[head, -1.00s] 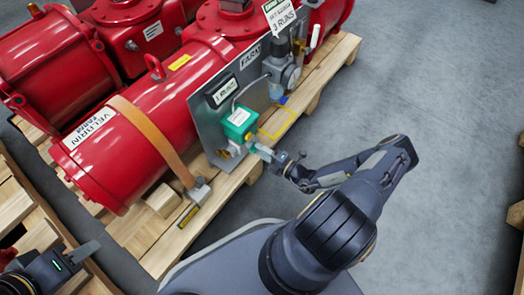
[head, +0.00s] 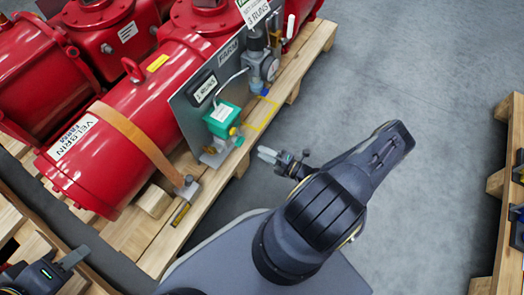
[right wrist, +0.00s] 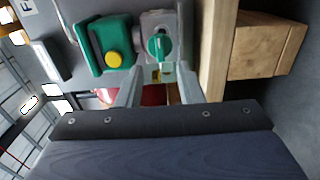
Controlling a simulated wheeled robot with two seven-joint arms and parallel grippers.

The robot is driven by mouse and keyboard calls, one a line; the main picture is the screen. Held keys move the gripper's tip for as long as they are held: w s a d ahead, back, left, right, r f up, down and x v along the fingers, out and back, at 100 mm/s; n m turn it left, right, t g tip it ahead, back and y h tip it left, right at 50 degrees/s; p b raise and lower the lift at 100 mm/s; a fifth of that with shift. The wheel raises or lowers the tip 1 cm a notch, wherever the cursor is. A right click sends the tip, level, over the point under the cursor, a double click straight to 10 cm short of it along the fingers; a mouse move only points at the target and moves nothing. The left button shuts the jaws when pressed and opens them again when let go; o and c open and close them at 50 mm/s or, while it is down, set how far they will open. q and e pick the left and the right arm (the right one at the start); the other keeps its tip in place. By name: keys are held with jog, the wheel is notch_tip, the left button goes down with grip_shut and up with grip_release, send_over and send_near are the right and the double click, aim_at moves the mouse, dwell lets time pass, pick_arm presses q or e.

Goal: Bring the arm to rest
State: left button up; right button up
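My right gripper (head: 268,156) is in the middle of the head view, clear of the pallet's edge and a short way from the valve panel (head: 188,117). In the right wrist view its two fingers (right wrist: 165,88) are apart with nothing held between them. Beyond the fingertips are the green box (right wrist: 104,45) with a yellow button and a small valve with a green knob (right wrist: 159,45). The green box also shows in the head view (head: 222,118). My left gripper (head: 70,262) is at the lower left, only partly in view; its finger opening cannot be made out.
Red valve actuators (head: 105,145) lie on a wooden pallet (head: 150,240), held by an orange strap (head: 140,135). Another pallet (head: 505,190) stands at the right edge. Grey floor (head: 400,70) between them is free.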

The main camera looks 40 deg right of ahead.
dwell(0.3)
jog(key=a+r+n+g+y, duration=0.2)
jog(key=a+r+n+g, duration=0.35)
jog(key=r+n, duration=0.8)
jog(key=a+r+n+g+y, duration=0.25)
jog(key=r+n+g, duration=0.55)
jog(key=r+n, duration=0.5)
jog(key=s+a+r+n+t+h, duration=0.3)
jog(key=s+r+n+h, duration=0.5)
jog(key=s+r+n, duration=1)
jog(key=w+r+n+p, duration=0.1)
jog(key=w+r+p, duration=0.1)
jog(key=r+p, duration=1.4)
jog(key=w+r+n+p, duration=0.1)
jog(key=r+n+p, duration=0.1)
jog(key=r+p, duration=1.4)
jog(key=p, duration=0.5)
jog(key=shift+w+a+r, duration=0.15)
jog(key=shift+w+r, duration=0.05)
jog(key=shift+w, duration=0.15)
jog(key=shift+n+g, duration=0.25)
